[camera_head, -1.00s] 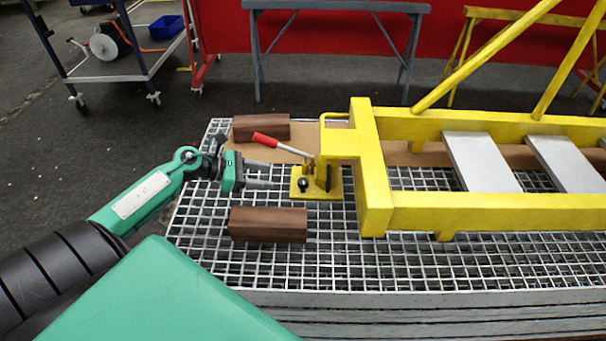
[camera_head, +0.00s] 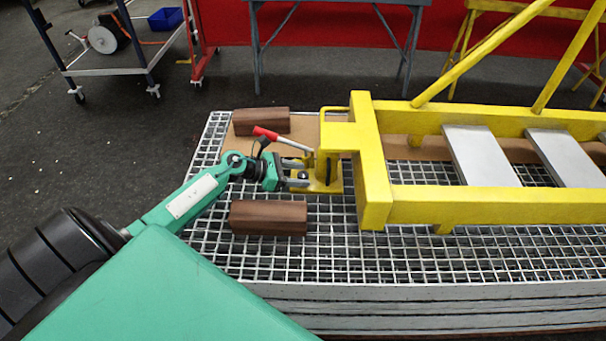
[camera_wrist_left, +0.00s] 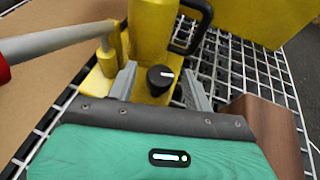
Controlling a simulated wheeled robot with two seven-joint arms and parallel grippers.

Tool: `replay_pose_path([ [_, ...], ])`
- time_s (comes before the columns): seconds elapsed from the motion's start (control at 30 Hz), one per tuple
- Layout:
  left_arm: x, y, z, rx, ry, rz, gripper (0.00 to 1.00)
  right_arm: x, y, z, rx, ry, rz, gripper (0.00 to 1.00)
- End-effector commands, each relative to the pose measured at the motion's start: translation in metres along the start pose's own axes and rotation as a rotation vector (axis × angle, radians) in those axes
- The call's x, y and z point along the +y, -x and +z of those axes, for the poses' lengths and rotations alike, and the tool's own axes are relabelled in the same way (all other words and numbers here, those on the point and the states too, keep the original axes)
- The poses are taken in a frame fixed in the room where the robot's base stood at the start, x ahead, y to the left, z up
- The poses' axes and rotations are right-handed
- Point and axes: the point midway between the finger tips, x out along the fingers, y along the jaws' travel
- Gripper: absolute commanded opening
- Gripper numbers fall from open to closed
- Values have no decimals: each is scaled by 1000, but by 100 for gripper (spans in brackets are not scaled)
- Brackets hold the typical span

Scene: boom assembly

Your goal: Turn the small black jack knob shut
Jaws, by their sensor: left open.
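The small black jack knob (camera_wrist_left: 160,78) shows in the left wrist view, with a white mark on its top. It sits at the foot of the yellow jack (camera_wrist_left: 152,35). My left gripper (camera_wrist_left: 163,85) is open, with one grey finger on each side of the knob. I cannot tell whether the fingers touch it. In the head view my left gripper (camera_head: 300,179) is at the near-left side of the jack (camera_head: 324,178) and hides the knob. The jack's lever with a red grip (camera_head: 266,133) slants up to the left. My right gripper is not in view.
The jack stands under the end of a yellow boom frame (camera_head: 372,190). Brown wooden blocks lie on the grating (camera_head: 330,250), one behind the gripper (camera_head: 262,121) and one in front (camera_head: 268,217). The grating in front of the near block is clear.

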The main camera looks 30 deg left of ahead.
Motion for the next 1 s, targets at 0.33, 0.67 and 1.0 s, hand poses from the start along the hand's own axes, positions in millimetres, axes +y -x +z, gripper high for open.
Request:
replay_pose_path([
  [0.33, 0, -18, 0, 0, 0, -1, 51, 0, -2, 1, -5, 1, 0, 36],
  [0.67, 0, -18, 0, 1, 0, -1, 18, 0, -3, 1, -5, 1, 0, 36],
  [1.0, 1, -20, -4, 1, -18, -38, 7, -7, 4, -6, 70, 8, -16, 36],
])
